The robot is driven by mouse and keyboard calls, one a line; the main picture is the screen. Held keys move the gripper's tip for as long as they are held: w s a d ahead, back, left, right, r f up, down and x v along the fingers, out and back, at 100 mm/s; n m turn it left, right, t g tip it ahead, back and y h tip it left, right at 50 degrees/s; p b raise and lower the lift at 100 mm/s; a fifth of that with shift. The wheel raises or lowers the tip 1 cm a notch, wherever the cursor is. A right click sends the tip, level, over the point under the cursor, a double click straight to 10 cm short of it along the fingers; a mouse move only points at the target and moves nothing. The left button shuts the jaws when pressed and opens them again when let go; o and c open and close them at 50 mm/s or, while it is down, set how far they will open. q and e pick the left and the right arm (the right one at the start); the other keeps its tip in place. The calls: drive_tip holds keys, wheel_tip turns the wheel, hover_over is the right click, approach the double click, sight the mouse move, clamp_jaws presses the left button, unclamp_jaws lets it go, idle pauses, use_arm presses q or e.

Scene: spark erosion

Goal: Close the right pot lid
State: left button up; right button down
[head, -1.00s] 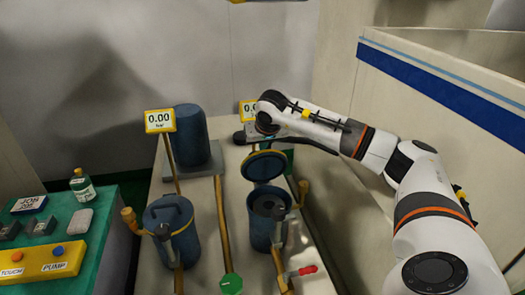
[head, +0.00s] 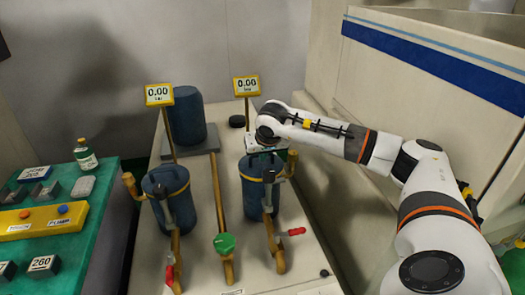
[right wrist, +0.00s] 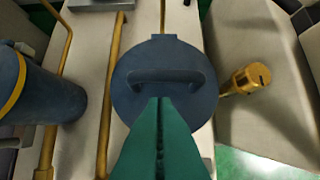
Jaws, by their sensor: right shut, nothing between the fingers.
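The right pot (head: 258,200) is a dark blue cylinder on the light bench. Its round blue lid (head: 255,165) lies over the pot's mouth, partly hidden by my right gripper and a clamp. In the right wrist view the lid (right wrist: 185,57) shows from above with its arched handle (right wrist: 160,76). My right gripper (right wrist: 160,102) has its green fingers pressed together, empty, over the lid near the handle. I cannot tell whether they touch. In the head view the right gripper (head: 264,146) is just above the lid. My left gripper is out of view.
The left pot (head: 168,200) stands beside it, lid down. Pipes, a green valve knob (head: 224,243) and a red-tipped handle (head: 292,232) lie in front. Gauges reading 0.00 (head: 246,86) stand behind. A machine wall is to the right.

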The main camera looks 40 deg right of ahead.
drive_tip(key=shift+s+a+f+b, duration=0.15)
drive_tip(key=shift+s+f, duration=0.1)
drive_tip(key=shift+f, duration=0.15)
drive_tip(key=shift+s+a+f+b, duration=0.1)
drive_tip(key=shift+s+f+b, duration=0.1)
drive_tip(key=shift+f, duration=0.2)
drive_tip(key=shift+r, duration=0.1)
drive_tip(key=v, duration=1.1)
drive_tip(key=shift+s+r+b, duration=0.2)
drive_tip(key=shift+r+b, duration=0.15)
drive_tip(key=shift+a, duration=0.1)
